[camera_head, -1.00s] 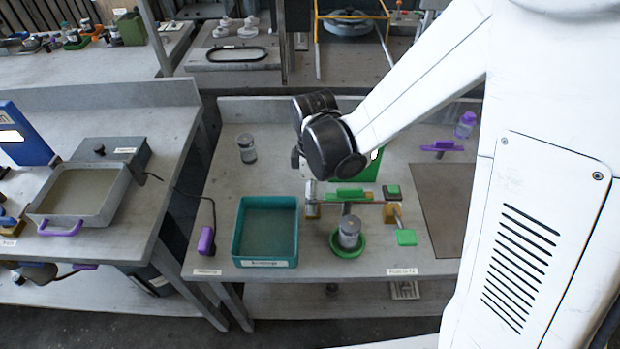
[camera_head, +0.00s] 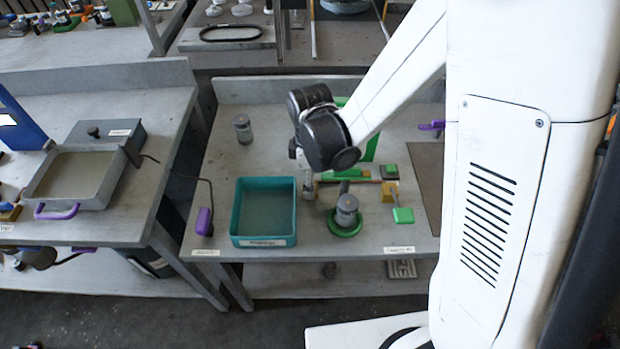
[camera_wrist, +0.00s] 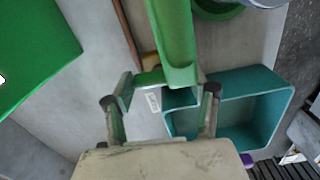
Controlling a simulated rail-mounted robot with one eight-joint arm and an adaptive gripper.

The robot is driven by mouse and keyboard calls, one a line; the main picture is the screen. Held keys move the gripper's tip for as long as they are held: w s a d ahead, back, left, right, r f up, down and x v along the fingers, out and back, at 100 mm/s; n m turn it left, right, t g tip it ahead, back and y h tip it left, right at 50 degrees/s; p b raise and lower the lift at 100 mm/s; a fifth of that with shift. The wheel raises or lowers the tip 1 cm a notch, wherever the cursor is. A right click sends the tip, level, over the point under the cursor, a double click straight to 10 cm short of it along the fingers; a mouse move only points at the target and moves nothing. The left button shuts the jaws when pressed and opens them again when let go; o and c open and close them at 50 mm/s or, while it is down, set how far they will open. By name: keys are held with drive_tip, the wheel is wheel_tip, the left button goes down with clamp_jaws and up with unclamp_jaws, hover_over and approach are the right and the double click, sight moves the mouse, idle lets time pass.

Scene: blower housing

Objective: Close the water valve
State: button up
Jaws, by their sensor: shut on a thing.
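A green valve handle (camera_wrist: 174,40), a long bar, runs down from the top of the wrist view to between my fingers. The exact contact is partly hidden by the handle. In the head view a green bar (camera_head: 345,173), seemingly the same handle, lies along a thin pipe (camera_head: 372,181) with fittings on the bench. My black wrist hides most of the gripper (camera_head: 304,172) there, just left of the bar.
A teal tray (camera_head: 240,238) stands to the left. A grey-topped jar (camera_head: 346,203) sits in a green dish (camera_head: 345,229) in front of the pipe. A green panel (camera_wrist: 35,50) rises beside the gripper. A small jar (camera_head: 243,128) stands at the back left.

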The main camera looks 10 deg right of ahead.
drive_tip(key=shift+f+m+b, duration=0.15)
drive_tip(key=shift+m+b, duration=0.55)
drive_tip(key=shift+m, duration=0.1)
drive_tip(key=shift+c, duration=0.4)
drive_tip(key=shift+m+b, duration=0.75)
drive_tip(key=shift+m, duration=0.75)
drive_tip(key=o, duration=1.2)
drive_tip(key=shift+c, duration=0.2)
drive_tip(key=shift+r, duration=0.2)
drive_tip(key=shift+r, duration=4)
